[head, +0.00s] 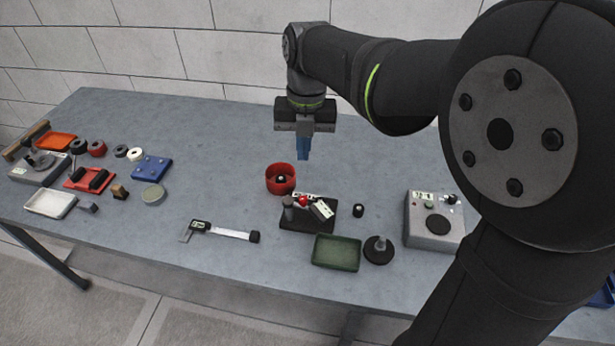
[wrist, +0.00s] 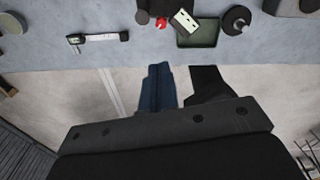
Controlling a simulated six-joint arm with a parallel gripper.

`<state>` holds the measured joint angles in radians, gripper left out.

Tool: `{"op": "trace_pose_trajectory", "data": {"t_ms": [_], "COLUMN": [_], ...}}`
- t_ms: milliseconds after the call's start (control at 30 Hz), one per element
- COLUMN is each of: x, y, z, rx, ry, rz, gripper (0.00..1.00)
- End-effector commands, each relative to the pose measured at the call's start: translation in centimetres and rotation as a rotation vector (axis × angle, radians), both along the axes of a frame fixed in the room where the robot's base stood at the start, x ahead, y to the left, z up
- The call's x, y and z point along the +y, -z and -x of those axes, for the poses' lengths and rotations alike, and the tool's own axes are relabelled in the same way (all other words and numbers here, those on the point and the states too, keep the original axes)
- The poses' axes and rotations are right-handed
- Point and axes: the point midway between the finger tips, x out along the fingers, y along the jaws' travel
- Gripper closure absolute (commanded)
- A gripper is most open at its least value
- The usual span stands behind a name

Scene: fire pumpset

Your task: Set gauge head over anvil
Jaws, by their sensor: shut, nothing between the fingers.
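A dark bench stand (head: 308,222) sits right of the table's middle. A tilted gauge head with a white label (head: 322,209) and a red knob (head: 303,201) are on it, with a short dark post (head: 287,204) at its left. Which part is the anvil I cannot tell for sure. The labelled head also shows at the top of the wrist view (wrist: 186,19), beside the red knob (wrist: 161,22). My gripper (head: 303,156) hangs in the air above and behind the stand, apart from it. Its blue fingers (wrist: 158,88) are together and empty.
A red round cup (head: 280,186) stands behind the stand. A green tray (head: 336,258) and a black disc with a post (head: 379,249) lie in front. A grey instrument box (head: 433,222) is at right, a caliper (head: 222,231) at left. The back middle of the table is clear.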

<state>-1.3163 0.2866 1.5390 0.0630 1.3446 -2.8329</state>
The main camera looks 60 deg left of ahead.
Motion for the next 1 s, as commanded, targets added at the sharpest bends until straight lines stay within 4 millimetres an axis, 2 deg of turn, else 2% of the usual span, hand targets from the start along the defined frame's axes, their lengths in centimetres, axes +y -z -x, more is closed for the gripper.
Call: {"op": "trace_pose_trajectory", "data": {"t_ms": [200,400,500,667,1000], "x": [-1.6,-2.5,-2.7,-2.8,-2.9], "y": [4.6,7.0,7.6,8.7,15.2], "z": [0.2,0.5,0.6,1.0,3.3], "rx": [0.139,0.220,0.234,0.240,0.237], "ry": [0.511,0.852,0.927,0.951,0.948], "rz": [0.088,0.167,0.187,0.196,0.197], "gripper": [1.00,1.00,1.00,1.00,1.00]}}
